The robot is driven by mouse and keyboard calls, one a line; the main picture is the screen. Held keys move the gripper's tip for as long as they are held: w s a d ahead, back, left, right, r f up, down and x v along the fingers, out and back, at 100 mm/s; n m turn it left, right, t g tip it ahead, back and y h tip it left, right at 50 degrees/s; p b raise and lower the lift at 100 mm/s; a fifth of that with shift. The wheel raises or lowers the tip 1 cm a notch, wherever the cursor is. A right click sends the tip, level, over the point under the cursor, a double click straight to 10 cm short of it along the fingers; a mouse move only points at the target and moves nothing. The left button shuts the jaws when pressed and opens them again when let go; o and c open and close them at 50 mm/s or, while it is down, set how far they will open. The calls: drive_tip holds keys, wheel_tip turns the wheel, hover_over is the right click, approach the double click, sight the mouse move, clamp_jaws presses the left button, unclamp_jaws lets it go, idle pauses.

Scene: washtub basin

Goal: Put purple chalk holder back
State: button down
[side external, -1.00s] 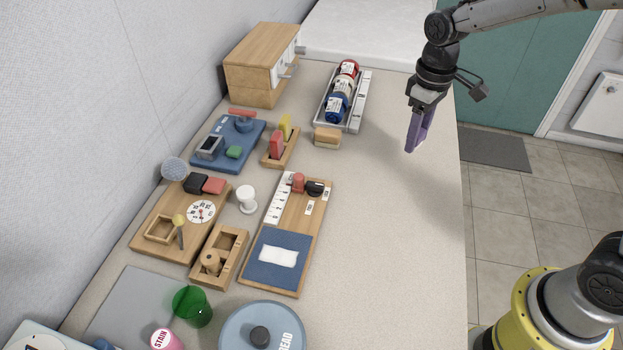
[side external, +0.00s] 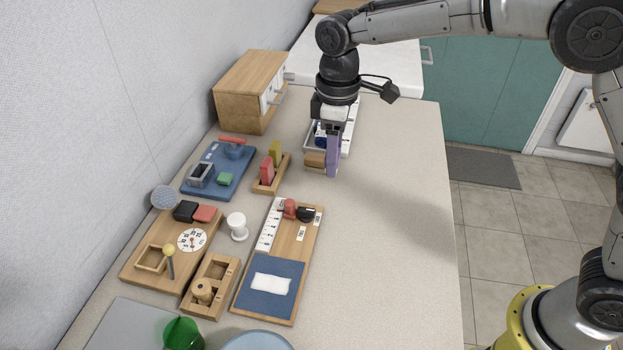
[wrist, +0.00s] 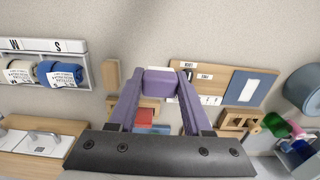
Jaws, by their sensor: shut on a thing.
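My gripper (wrist: 159,88) is shut on the purple chalk holder (wrist: 158,80), a small block between its two long purple fingers in the wrist view. In the side view my gripper (side external: 333,158) points down above the table, right of the wooden rack; holder and fingers are hard to tell apart there. The wooden rack (side external: 282,178) holds a red holder (side external: 267,171) and a yellow holder (side external: 275,152), both upright. In the wrist view the red holder (wrist: 145,115) shows between the fingers, with part of the rack hidden.
A wooden block (side external: 315,161) lies just left of my fingers. A blue board (side external: 232,165) lies left of the rack, and a wooden board (side external: 295,232) lies in front. The table's right side is clear.

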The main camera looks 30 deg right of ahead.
hover_over(311, 192)
wheel_tip(311, 192, down, 6)
drive_tip(key=shift+s+r, duration=0.1)
drive_tip(key=shift+s, duration=0.05)
drive_tip(key=shift+f, duration=1.65)
drive_tip(key=shift+f, duration=0.15)
drive_tip(key=c, duration=0.6)
unclamp_jaws()
wheel_tip(311, 192, up, 12)
drive_tip(key=shift+r, duration=0.2)
